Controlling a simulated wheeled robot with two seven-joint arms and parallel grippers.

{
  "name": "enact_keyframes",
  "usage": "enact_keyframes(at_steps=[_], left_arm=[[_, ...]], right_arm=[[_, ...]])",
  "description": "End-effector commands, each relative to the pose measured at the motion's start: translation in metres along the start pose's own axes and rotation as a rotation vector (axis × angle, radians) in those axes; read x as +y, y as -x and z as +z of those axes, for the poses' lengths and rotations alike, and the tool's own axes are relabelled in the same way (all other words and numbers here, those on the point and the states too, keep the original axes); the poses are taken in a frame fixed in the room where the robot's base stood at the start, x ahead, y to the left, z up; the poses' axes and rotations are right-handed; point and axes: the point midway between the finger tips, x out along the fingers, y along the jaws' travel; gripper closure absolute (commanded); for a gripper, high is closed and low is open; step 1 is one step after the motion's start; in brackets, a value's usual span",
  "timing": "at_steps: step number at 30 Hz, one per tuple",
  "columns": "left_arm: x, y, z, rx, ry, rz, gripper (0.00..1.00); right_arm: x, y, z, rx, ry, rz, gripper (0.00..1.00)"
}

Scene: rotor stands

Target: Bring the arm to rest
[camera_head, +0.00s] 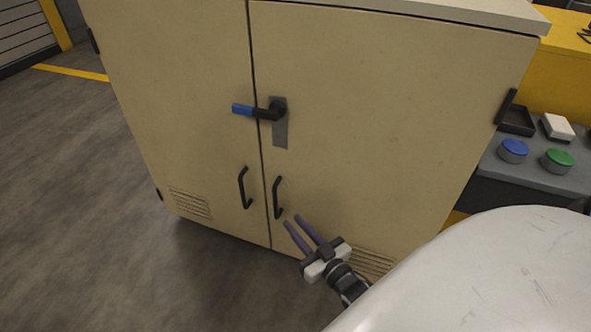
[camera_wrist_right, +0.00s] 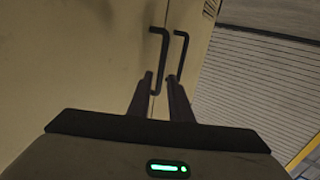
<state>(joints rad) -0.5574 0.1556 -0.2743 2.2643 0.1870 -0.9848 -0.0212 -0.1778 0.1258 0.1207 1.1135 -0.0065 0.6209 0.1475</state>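My right gripper (camera_head: 292,221) is in front of the lower part of a beige cabinet (camera_head: 390,110), just below its right door's black handle (camera_head: 278,198). In the right wrist view the gripper (camera_wrist_right: 160,78) points toward the two black door handles (camera_wrist_right: 181,52); whether a finger touches one I cannot tell. The left door's handle (camera_head: 243,188) stands beside the door seam. Both doors look shut. My left gripper is not in view.
A lever latch with a blue grip (camera_head: 243,109) lies level across the door seam. At right, a grey bench (camera_head: 535,176) bears a blue button (camera_head: 513,149), a green button (camera_head: 558,159), a black tray (camera_head: 517,121) and a white box (camera_head: 557,127). Floor at left is clear.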

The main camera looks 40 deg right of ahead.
Motion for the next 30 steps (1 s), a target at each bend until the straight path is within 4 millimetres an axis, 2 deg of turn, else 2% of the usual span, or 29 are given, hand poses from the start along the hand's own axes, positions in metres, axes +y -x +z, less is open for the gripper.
enact_keyframes(at_steps=[12, 19, 23, 25, 30], left_arm=[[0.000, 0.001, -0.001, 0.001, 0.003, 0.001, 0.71], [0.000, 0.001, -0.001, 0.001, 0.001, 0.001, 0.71], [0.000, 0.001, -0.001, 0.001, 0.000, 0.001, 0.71], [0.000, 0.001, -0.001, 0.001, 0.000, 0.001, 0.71], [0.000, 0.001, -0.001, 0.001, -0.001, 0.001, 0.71]], right_arm=[[-0.003, -0.001, 0.000, -0.019, 0.001, -0.003, 0.81], [-0.029, 0.000, 0.006, -0.240, 0.029, -0.028, 0.81], [-0.050, 0.016, 0.006, -0.425, 0.054, -0.051, 0.81], [-0.061, 0.030, 0.004, -0.525, 0.069, -0.064, 0.81], [-0.086, 0.080, -0.010, -0.764, 0.106, -0.104, 0.81]])
